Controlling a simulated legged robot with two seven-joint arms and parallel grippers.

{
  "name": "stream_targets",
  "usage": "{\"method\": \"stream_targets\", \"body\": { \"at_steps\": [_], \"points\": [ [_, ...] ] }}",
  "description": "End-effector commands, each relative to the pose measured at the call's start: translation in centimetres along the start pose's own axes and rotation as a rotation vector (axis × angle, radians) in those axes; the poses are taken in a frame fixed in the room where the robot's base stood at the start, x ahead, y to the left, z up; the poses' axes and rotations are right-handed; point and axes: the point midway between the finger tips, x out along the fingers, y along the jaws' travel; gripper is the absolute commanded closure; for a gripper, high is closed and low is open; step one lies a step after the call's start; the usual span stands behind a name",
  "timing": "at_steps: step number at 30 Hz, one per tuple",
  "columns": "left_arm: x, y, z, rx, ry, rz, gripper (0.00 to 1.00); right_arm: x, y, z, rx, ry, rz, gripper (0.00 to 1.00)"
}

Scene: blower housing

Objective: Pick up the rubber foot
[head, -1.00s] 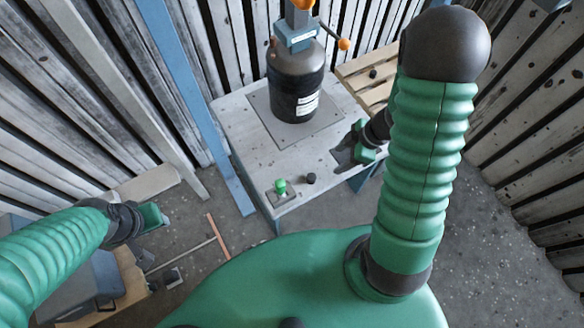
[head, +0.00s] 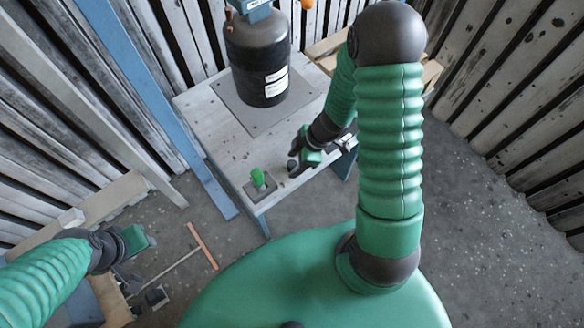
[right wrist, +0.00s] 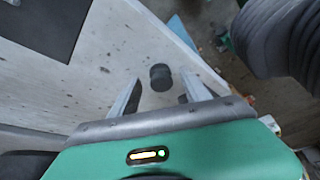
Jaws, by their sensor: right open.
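The rubber foot (right wrist: 160,77), a small dark cylinder, stands on the grey table near its edge. In the right wrist view it shows between and just beyond the two finger tips, with no visible contact. In the head view the foot (head: 292,166) is a small dark spot beside my right gripper (head: 300,158), partly hard to tell from its dark fingers. My right gripper (right wrist: 160,92) is open and empty. My left gripper (head: 138,245) is off to the left, away from the table; its jaws are too small to read.
A green knob on a dark plate (head: 259,186) sits on the table (head: 215,130) left of the foot. A dark tank (head: 258,60) stands on a grey plate behind. A blue post (head: 150,100) rises left of the table. A wooden pallet (head: 325,45) lies behind right.

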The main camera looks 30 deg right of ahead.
Motion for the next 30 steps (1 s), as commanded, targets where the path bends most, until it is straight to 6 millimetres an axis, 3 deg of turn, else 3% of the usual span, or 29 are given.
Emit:
{"method": "stream_targets", "body": {
  "at_steps": [4, 17, 26, 30],
  "points": [
    [-0.2, 0.0, -0.1, 0.000, 0.001, 0.000, 0.64, -0.2, 0.0, -0.1, 0.000, 0.000, 0.000, 0.45],
    [-0.2, 0.0, -0.1, 0.000, 0.001, 0.000, 0.64, -0.2, 0.0, -0.1, -0.001, 0.000, 0.000, 1.00],
    [-0.3, 0.0, -0.1, 0.000, 0.001, 0.000, 0.64, -0.3, 0.0, -0.1, -0.001, 0.000, 0.000, 1.00],
    [-1.2, 0.0, -0.3, 0.000, 0.000, 0.000, 0.64, -1.4, 0.0, -0.6, -0.003, 0.001, 0.000, 1.00]
  ]
}}
